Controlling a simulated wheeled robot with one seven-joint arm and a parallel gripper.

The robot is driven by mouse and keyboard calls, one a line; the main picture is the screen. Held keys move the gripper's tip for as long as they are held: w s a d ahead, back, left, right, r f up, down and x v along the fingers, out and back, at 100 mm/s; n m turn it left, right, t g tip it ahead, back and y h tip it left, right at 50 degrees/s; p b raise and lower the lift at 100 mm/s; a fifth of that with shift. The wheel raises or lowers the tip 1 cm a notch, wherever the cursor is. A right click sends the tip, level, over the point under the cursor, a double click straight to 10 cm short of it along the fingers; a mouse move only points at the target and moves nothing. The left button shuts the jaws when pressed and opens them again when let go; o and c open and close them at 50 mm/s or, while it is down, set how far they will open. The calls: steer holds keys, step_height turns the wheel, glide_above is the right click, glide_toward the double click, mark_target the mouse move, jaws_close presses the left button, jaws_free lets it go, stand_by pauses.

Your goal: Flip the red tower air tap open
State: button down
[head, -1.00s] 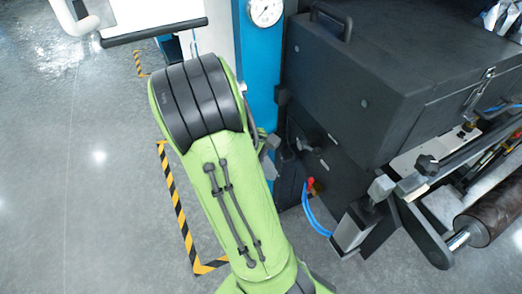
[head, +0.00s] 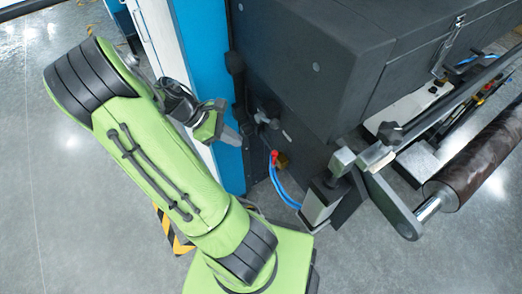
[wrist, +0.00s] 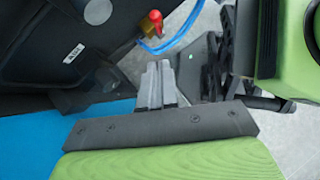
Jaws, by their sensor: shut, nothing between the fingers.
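The red air tap (head: 274,154) has a small red handle beside a brass body, low on the side of the dark machine, with blue hoses hanging from it. In the wrist view the red handle (wrist: 155,17) is near the top, beyond my fingertips. My gripper (head: 233,137) is left of the tap in the head view, close to the machine's side and apart from the tap. In the wrist view its two grey fingers (wrist: 157,66) are together with nothing between them. The exact gap to the tap is hard to judge.
A blue column (head: 207,60) stands behind my gripper. A black fitting (head: 268,112) juts from the machine above the tap; an AIR label (wrist: 73,53) shows in the wrist view. A grey block on a bracket (head: 319,203) and a dark roller (head: 470,165) are to the right.

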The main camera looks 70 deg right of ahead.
mark_target(274, 159)
steer(key=s+d+f+b, duration=0.2)
steer(key=s+f+b, duration=0.1)
steer(key=s+f, duration=0.2)
steer(key=shift+s, duration=1.25)
steer(key=shift+d+f, duration=0.1)
